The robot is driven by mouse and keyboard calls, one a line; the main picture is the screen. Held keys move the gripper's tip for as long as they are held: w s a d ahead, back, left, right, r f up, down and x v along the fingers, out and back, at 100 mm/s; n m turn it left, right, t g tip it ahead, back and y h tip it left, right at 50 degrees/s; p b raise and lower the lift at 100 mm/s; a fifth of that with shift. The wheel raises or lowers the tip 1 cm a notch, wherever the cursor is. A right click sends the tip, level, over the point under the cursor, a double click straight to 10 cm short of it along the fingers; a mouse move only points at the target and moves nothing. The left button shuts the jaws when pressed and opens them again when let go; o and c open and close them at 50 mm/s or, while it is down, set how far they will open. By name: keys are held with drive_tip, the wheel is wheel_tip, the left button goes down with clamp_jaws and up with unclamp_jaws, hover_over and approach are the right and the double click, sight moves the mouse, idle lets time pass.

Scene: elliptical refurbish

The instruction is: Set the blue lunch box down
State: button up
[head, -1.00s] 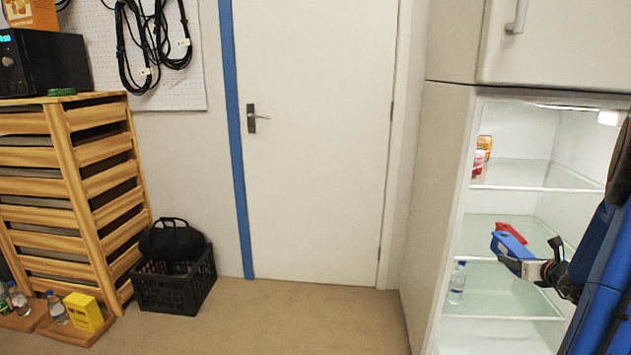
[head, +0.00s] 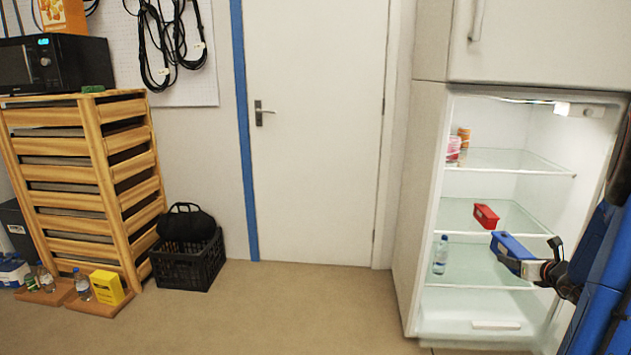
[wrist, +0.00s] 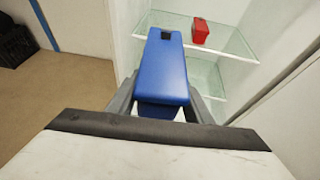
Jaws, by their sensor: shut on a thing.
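The blue lunch box (head: 511,247) is in my gripper (head: 532,268), held in the air in front of the open fridge at the right of the head view. In the wrist view the blue lunch box (wrist: 164,72) lies between the two fingers of my gripper (wrist: 162,100), which are shut on its sides. Its far end points toward the fridge shelves. I see no surface touching it from below.
The open fridge has glass shelves (head: 510,160). A red box (head: 486,215) sits on a middle shelf, cans (head: 454,149) above and a bottle (head: 440,255) below. A black crate (head: 188,262) and wooden drawers (head: 120,190) stand left. The floor (head: 290,310) between is clear.

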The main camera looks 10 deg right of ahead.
drive_tip(key=w+a+f+n+y, duration=0.15)
drive_tip(key=w+a+f, duration=0.25)
drive_tip(key=w+a, duration=0.4)
drive_tip(key=w+a+f+n+y, duration=0.1)
drive_tip(key=w+a+f+y, duration=0.15)
drive_tip(key=w+a, duration=0.6)
drive_tip(key=w+a+f+n+y, duration=0.1)
drive_tip(key=a+f, duration=0.4)
drive_tip(key=a, duration=0.7)
drive_tip(key=w+a+f+n, duration=0.1)
drive_tip(key=w+a+f, duration=0.2)
drive_tip(key=a, duration=0.9)
wheel_tip(320, 180, down, 2)
drive_tip(key=shift+w+a+f+y, duration=0.2)
drive_tip(key=shift+w+a+y, duration=0.05)
drive_tip(key=shift+a+y, duration=0.15)
